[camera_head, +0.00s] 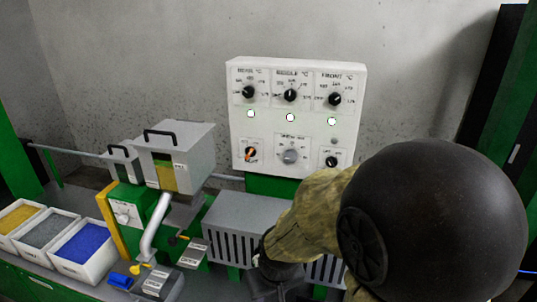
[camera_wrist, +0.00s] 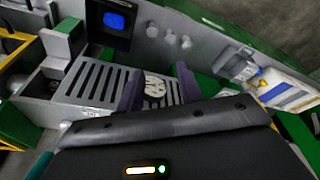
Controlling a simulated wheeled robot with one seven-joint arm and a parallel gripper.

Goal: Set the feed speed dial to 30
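A small dial (camera_head: 122,214) sits on a light plate on the front of the green feeder unit, left of centre in the head view. Its label and setting are too small to read. The white control panel (camera_head: 350,105) on the wall also carries dials, including a grey lower middle dial (camera_head: 290,156); I cannot tell from the lettering which is the feed speed dial. In the wrist view my gripper (camera_wrist: 158,88) has its two dark fingers apart, over a slatted grey surface. A pale round patch shows between them; nothing is visibly held. My gripper is well right of the feeder dial.
The slatted grey box (camera_head: 228,222) lies beneath my arm, which hides its right part. Grey hoppers (camera_head: 190,140) and a curved pipe (camera_head: 155,228) stand by the feeder. Bins of yellow, grey and blue pellets (camera_head: 85,244) are at the left. The air before the panel's left half is clear.

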